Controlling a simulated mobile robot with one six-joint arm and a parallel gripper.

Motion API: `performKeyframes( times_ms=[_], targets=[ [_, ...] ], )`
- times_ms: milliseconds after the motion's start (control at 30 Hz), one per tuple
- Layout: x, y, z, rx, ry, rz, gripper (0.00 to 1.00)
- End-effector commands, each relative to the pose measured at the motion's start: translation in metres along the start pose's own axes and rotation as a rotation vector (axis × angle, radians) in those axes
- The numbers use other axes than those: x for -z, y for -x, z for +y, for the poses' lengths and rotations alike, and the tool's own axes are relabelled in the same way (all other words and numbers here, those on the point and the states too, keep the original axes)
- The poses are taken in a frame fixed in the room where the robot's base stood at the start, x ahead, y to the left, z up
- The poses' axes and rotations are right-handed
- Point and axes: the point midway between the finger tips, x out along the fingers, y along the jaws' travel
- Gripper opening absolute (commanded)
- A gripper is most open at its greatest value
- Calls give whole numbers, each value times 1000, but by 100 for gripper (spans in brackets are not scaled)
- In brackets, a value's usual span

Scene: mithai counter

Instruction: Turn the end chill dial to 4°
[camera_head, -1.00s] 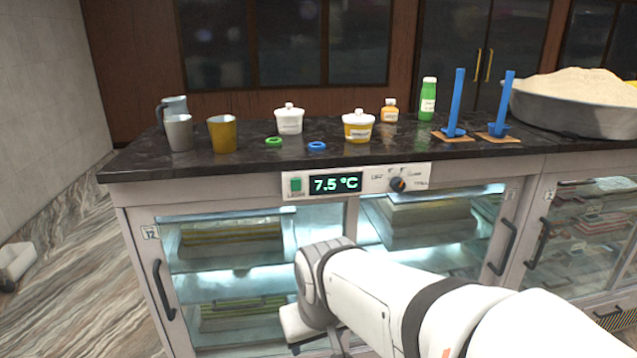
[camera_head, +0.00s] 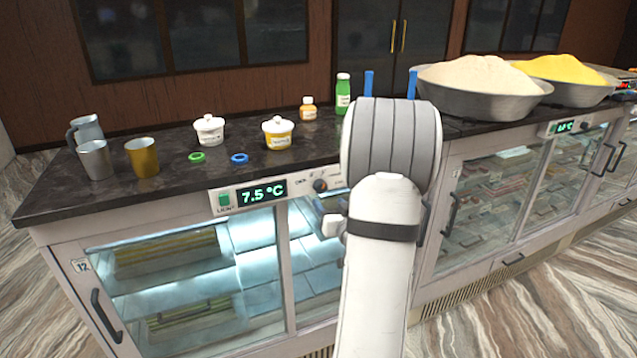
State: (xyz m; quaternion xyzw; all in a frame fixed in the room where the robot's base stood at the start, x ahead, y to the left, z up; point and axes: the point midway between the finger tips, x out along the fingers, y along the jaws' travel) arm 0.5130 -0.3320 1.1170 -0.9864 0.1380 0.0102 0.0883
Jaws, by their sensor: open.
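The chill dial (camera_head: 320,185) is a small dark knob with an orange mark, on the white control panel at the near end of the counter. The green display (camera_head: 262,193) beside it reads 7.5 °C. My arm stands just right of the dial and covers the right end of the panel and part of the dial's scale.
A green light switch (camera_head: 224,199) is left of the display. On the dark counter (camera_head: 200,180) stand metal cups, lidded tubs, two rings and bottles. Wide bowls of powder (camera_head: 485,85) stand at right. Glass doors with handles (camera_head: 105,315) lie below. A second display (camera_head: 564,127) is farther right.

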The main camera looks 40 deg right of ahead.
Motion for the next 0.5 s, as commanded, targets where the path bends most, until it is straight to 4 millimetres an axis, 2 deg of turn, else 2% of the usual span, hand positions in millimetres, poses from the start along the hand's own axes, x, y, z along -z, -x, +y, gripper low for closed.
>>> performKeyframes(
  times_ms=[167,500],
  targets=[
    [6,-3,8,15,-20,42,56],
    [9,-54,6,16,-19,42,56]
  ],
)
